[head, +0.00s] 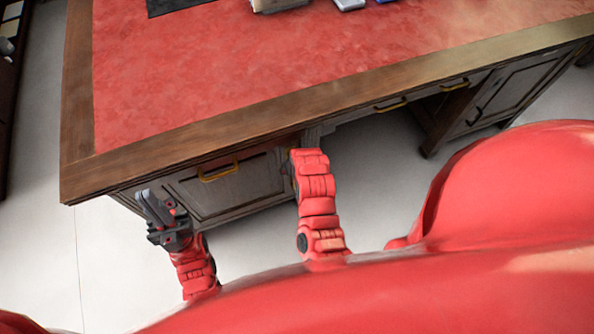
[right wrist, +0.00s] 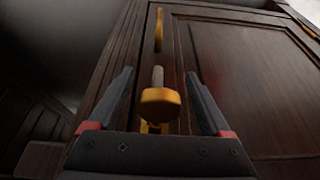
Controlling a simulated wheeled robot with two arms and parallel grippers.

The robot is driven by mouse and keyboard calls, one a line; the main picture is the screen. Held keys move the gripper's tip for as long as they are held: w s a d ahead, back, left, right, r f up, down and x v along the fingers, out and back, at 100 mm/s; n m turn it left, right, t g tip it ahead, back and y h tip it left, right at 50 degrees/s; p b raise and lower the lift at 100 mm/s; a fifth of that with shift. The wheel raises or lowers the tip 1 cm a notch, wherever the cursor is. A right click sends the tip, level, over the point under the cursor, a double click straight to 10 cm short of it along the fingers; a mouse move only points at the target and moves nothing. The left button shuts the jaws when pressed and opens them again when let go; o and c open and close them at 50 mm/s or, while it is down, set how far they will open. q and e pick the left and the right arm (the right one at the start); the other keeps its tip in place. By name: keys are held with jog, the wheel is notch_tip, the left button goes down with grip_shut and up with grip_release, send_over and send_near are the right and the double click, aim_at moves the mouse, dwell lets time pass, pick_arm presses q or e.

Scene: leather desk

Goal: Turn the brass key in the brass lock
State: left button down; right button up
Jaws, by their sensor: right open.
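In the right wrist view the brass key (right wrist: 160,103) shows a rounded brass head and a grey shaft, between the fingers of my right gripper (right wrist: 158,82). That gripper is open, with a gap on each side of the key. A bit of brass just behind the key head may be the brass lock (right wrist: 145,128); most of it is hidden. In the head view my right arm reaches to the desk front and its fingers are hidden under the desktop edge. My left gripper (head: 154,206) is apart from the desk front, at the left; its finger gap is unclear.
The desk (head: 250,60) has a red leather top and wooden edge. A brass handle (right wrist: 158,30) is on the dark wood beyond the key. Another handle (head: 218,172) is on the left front panel. Pale floor is clear at the left.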

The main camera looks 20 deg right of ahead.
grip_shut()
jog(key=c, duration=0.7)
grip_release()
grip_shut()
jog(key=h+p, duration=0.1)
jog(key=d+h+p, duration=0.1)
jog(key=shift+w+n+h, duration=0.25)
jog(key=shift+n+h, duration=0.05)
jog(key=shift+h, duration=0.1)
